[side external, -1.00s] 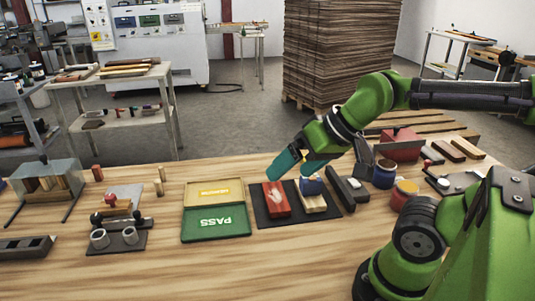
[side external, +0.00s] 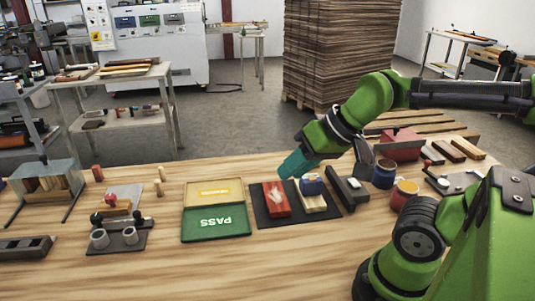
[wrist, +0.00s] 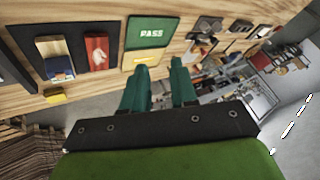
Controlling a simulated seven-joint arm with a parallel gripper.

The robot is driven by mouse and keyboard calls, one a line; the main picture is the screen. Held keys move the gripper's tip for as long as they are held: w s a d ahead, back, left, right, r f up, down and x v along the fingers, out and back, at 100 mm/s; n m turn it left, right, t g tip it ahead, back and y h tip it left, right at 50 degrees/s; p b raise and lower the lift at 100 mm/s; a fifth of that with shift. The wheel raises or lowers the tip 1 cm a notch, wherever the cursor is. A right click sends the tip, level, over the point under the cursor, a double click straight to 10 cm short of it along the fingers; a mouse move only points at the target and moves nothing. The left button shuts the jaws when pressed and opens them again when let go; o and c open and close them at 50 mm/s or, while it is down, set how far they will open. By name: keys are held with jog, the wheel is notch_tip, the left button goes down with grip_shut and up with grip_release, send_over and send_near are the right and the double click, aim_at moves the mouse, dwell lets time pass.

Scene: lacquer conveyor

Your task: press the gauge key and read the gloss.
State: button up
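My gripper (side external: 293,165) has teal fingers and hangs above the back edge of a dark mat, touching nothing. In the wrist view its two fingers (wrist: 159,72) stand apart with nothing between them. On the mat (side external: 263,217) lie a red block with a pale hand mark (side external: 276,207) and a wooden block (side external: 315,207). A blue gauge-like piece (side external: 312,186) sits on the wooden block; it also shows in the wrist view (wrist: 60,72). I cannot make out a key or a reading on it.
A tray with a green PASS panel (side external: 216,224) and a yellow panel (side external: 214,192) lies left of the mat. Bare table (side external: 200,270) lies in front.

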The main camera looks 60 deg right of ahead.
grip_shut()
dwell(1.1)
